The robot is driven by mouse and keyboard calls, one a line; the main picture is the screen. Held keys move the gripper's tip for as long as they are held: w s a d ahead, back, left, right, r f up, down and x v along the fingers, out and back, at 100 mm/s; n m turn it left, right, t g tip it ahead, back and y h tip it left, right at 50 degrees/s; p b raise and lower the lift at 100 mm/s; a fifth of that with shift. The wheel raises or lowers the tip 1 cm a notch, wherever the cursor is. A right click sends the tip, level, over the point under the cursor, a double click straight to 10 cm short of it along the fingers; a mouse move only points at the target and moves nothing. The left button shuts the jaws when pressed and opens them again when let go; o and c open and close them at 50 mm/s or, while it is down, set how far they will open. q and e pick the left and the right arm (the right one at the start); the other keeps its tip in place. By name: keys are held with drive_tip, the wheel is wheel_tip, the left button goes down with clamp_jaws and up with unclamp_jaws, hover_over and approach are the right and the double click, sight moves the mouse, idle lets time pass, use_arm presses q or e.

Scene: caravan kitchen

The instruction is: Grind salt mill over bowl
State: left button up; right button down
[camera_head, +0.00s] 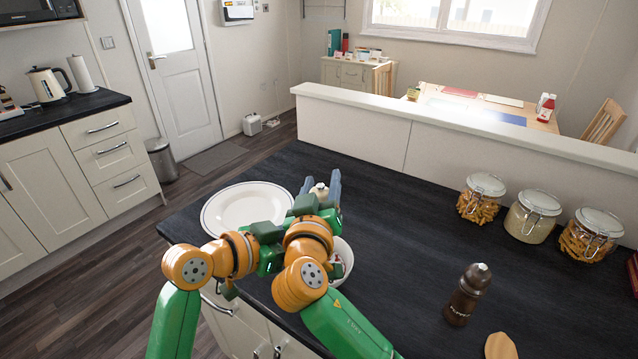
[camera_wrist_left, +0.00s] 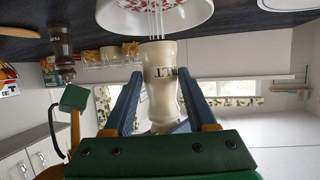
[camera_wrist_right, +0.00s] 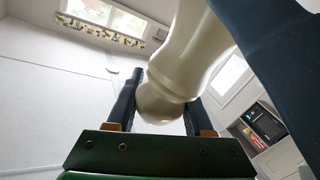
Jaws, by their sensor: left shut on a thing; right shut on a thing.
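The cream salt mill (camera_wrist_left: 160,85) has dark lettering and is held between the fingers of my left gripper (camera_wrist_left: 160,100). My right gripper (camera_wrist_right: 160,108) is shut on the mill's rounded knob end (camera_wrist_right: 165,100). In the head view the pale top of the mill (camera_head: 319,190) shows between the blue fingers of my right gripper (camera_head: 320,188); my arms hide most of the rest. The white bowl (camera_head: 347,256) sits on the counter, partly hidden by my arm. In the left wrist view the bowl (camera_wrist_left: 195,14) is close to the mill's other end, with thin white streaks between them.
A large white plate (camera_head: 222,212) lies at the counter's left. A dark brown mill (camera_head: 465,295) and a wooden piece (camera_head: 500,346) are at the right. Several lidded glass jars (camera_head: 532,215) stand along the back right. The middle of the dark counter (camera_head: 405,235) is clear.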

drive_tip(key=shift+h, duration=0.3)
drive_tip(key=shift+c, duration=1.4)
unclamp_jaws()
wheel_tip(320, 180, up, 10)
wheel_tip(320, 180, up, 7)
